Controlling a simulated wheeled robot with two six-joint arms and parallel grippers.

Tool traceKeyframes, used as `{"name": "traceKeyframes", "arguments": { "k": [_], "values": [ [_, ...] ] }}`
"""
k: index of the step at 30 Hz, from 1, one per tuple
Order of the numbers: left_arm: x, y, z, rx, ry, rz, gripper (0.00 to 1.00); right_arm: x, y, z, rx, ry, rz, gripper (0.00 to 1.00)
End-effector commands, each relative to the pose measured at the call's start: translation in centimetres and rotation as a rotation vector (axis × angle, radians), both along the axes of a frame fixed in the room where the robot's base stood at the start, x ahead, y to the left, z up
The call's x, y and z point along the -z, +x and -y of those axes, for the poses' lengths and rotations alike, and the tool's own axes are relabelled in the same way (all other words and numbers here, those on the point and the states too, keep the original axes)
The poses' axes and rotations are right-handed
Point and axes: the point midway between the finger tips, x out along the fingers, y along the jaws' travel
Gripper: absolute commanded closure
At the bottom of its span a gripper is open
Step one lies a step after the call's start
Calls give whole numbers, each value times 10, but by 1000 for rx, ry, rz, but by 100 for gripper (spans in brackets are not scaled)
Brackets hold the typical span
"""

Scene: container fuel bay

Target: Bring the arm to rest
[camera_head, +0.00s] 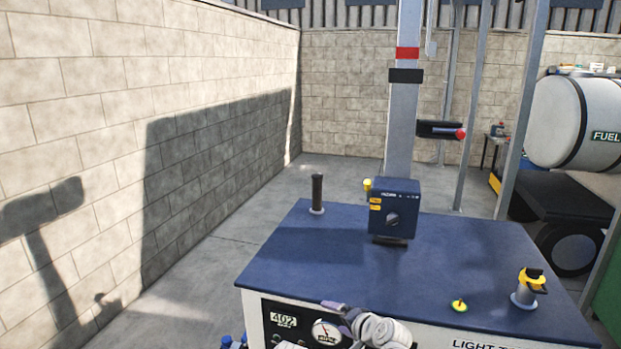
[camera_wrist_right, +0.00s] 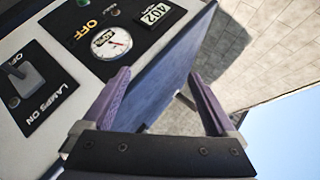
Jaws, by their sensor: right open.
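My right gripper (camera_head: 338,310) is at the bottom of the head view, in front of the front panel of the blue-topped light tower cabinet (camera_head: 300,250). Its white wrist shows behind the fingers. In the right wrist view the two purple fingers (camera_wrist_right: 159,78) are spread wide with nothing between them. Past them are the cabinet's panel edge and the paved floor. My left gripper is in neither view.
The panel has a dial gauge (camera_head: 326,332), a 402 plate (camera_head: 283,320) and a lamps switch (camera_wrist_right: 28,78). A mast rises behind. Floor at left is clear.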

Motion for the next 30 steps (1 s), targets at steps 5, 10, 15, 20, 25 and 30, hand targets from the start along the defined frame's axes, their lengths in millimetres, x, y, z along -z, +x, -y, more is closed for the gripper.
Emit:
{"name": "traceKeyframes", "arguments": {
  "k": [5, 10, 15, 20, 25, 30],
  "values": [
    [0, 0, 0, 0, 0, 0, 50, 66, -64, 26, -283, -408, -222, 7],
    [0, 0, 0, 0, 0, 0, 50, 96, -115, 63, -463, -649, -418, 7],
    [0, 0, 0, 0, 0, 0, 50, 106, -160, 100, -595, -812, -604, 7],
    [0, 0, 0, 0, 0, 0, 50, 107, -176, 70, -695, -871, -623, 7],
    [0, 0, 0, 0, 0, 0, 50, 107, -194, 34, -795, -928, -627, 7],
    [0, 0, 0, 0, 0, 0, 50, 106, -213, 5, -883, -983, -628, 7]
  ]
}}
